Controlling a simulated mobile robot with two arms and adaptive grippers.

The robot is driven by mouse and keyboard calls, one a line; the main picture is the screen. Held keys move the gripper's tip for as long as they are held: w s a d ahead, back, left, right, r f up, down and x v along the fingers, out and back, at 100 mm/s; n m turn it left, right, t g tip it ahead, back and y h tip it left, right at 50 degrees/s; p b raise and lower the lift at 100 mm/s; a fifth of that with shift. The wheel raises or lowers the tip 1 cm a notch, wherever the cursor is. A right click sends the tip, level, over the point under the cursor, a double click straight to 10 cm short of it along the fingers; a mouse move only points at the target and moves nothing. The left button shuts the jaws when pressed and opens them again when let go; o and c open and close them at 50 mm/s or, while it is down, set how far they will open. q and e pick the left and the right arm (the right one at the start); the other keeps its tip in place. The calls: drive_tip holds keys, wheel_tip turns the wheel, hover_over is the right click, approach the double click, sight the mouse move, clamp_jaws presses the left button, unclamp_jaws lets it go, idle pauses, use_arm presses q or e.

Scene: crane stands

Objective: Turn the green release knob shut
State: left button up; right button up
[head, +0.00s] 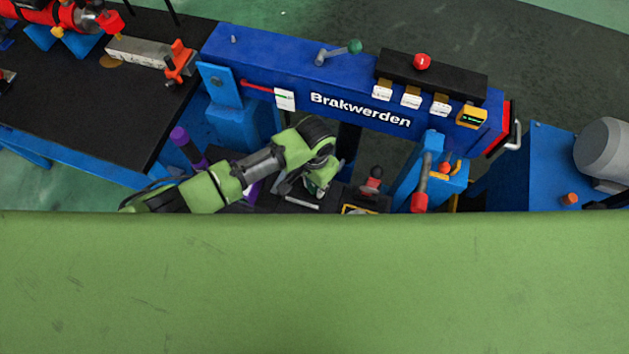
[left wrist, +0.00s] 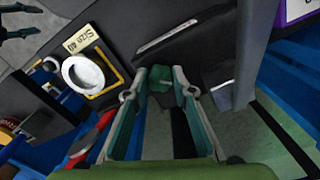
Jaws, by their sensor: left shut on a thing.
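The green release knob (left wrist: 161,82) shows in the left wrist view, between the fingertips of my left gripper (left wrist: 158,90). The fingers are shut on it and hide its sides. In the head view my left gripper (head: 317,188) points down in front of the blue beam (head: 265,62), and the knob in its grasp is hidden there. A lever with a green ball (head: 354,46) stands on top of the beam, apart from the gripper. My right gripper is in neither view.
The beam carries a black box with a red button (head: 422,61). A red-ended lever (head: 420,190) stands right of my gripper. A black-topped bench (head: 90,95) is at left, a grey motor (head: 605,150) at right. In the wrist view a white ring (left wrist: 67,76) lies near a size label (left wrist: 82,38).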

sight(315, 186)
use_arm(q)
drive_tip(key=m+p, duration=0.1)
drive_tip(key=m, duration=0.2)
drive_tip(key=shift+r, duration=0.1)
drive_tip(key=m, duration=0.2)
drive_tip(key=shift+m+p, duration=0.3)
drive_tip(key=shift+p, duration=0.1)
drive_tip(key=m, duration=0.3)
drive_tip(key=shift+m+p, duration=0.3)
drive_tip(key=shift+m, duration=0.4)
drive_tip(key=o, duration=1.1)
wheel_tip(315, 186, up, 12)
drive_tip(key=shift+f, duration=0.1)
